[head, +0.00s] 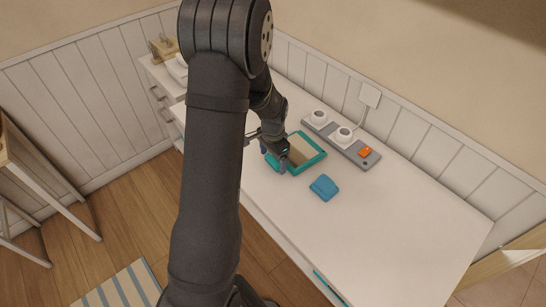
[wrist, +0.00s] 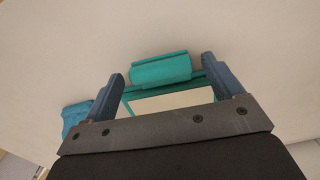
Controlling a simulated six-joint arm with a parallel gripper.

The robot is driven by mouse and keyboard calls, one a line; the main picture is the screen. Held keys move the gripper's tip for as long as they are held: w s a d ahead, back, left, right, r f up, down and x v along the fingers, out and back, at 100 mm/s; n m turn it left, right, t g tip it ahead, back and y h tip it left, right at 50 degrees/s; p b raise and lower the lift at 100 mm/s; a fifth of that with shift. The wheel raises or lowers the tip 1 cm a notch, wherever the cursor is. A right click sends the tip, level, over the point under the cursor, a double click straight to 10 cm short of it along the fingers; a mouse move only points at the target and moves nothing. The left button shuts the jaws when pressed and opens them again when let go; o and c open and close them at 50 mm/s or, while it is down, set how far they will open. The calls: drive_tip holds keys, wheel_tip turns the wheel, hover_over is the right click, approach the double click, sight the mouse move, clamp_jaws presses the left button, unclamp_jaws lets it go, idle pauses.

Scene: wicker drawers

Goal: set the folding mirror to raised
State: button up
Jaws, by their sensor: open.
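The folding mirror (head: 309,148) has a teal frame around a pale glass and appears to lie low on the white cabinet top. My gripper (head: 281,166) is at its left, near edge and hides part of the frame. In the wrist view the two fingers of my gripper (wrist: 163,74) are wide apart and empty. The mirror (wrist: 172,102) shows between and beyond them, with a thick teal bar (wrist: 160,69) along its edge. I cannot tell whether a finger touches the frame.
A folded blue cloth (head: 324,187) lies in front of the mirror; it shows in the wrist view (wrist: 75,117). Behind the mirror is a grey power strip (head: 340,140) with white plugs and an orange switch (head: 365,152). The white cabinet top (head: 400,220) is clear at right.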

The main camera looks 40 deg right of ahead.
drive_tip(key=c, duration=1.4)
drive_tip(key=shift+d+r+y, duration=0.15)
drive_tip(key=shift+r+y, duration=0.25)
drive_tip(key=shift+r, duration=0.2)
drive_tip(key=d+r+y, duration=0.5)
drive_tip(key=d+r, duration=0.4)
drive_tip(key=r, duration=0.1)
drive_tip(key=shift+s+d+r, duration=0.2)
drive_tip(key=shift+s+r, duration=0.15)
drive_tip(key=shift+r, duration=0.05)
drive_tip(key=shift+d+r, duration=0.25)
drive_tip(key=shift+d, duration=0.35)
drive_tip(key=o, duration=1.4)
